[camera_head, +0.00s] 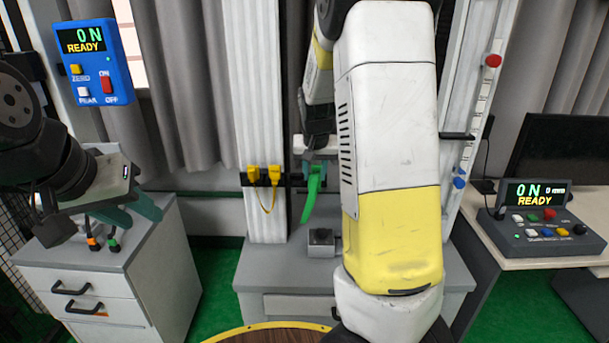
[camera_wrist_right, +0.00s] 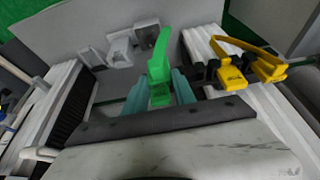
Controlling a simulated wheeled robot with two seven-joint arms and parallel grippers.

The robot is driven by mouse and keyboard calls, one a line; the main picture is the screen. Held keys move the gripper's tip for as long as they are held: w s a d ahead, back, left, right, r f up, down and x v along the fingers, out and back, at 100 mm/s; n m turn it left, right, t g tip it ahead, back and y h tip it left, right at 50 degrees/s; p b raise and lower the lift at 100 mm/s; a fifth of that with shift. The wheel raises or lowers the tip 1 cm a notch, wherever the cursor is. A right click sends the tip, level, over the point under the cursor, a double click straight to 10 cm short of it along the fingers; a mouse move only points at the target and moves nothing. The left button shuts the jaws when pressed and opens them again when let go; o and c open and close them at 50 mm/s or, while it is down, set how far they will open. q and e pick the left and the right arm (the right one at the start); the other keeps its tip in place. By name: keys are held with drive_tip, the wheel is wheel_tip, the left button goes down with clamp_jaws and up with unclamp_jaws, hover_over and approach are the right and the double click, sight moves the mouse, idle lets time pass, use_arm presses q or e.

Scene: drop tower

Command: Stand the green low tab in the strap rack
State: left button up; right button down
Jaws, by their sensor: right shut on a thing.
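The green low tab (camera_head: 313,192) hangs from my right gripper (camera_head: 318,166), in front of the tower. In the right wrist view the green tab (camera_wrist_right: 159,66) sits between the teal fingers of my right gripper (camera_wrist_right: 160,92), which are shut on it. The strap rack (camera_head: 245,180) is a dark bar across the white column, and my right gripper is just to its right. Two yellow tabs (camera_head: 263,176) with a hanging loop stand in the rack. They also show in the right wrist view (camera_wrist_right: 234,78). My left gripper (camera_head: 132,213) has its teal fingers apart and empty, above the grey cabinet.
The grey cabinet (camera_head: 80,283) at left carries small orange and green items (camera_head: 93,243). A grey box (camera_head: 321,240) stands on the tower base (camera_head: 275,275). A blue READY display (camera_head: 95,62) is at upper left, and a console (camera_head: 540,225) sits on the right desk.

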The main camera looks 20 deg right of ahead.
drive_tip(key=shift+w+a+r, duration=2)
drive_tip(key=shift+w+r, duration=0.85)
drive_tip(key=shift+r, duration=0.45)
drive_tip(key=shift+f, duration=3)
drive_tip(key=c, duration=0.9)
unclamp_jaws()
drive_tip(key=shift+c, duration=0.2)
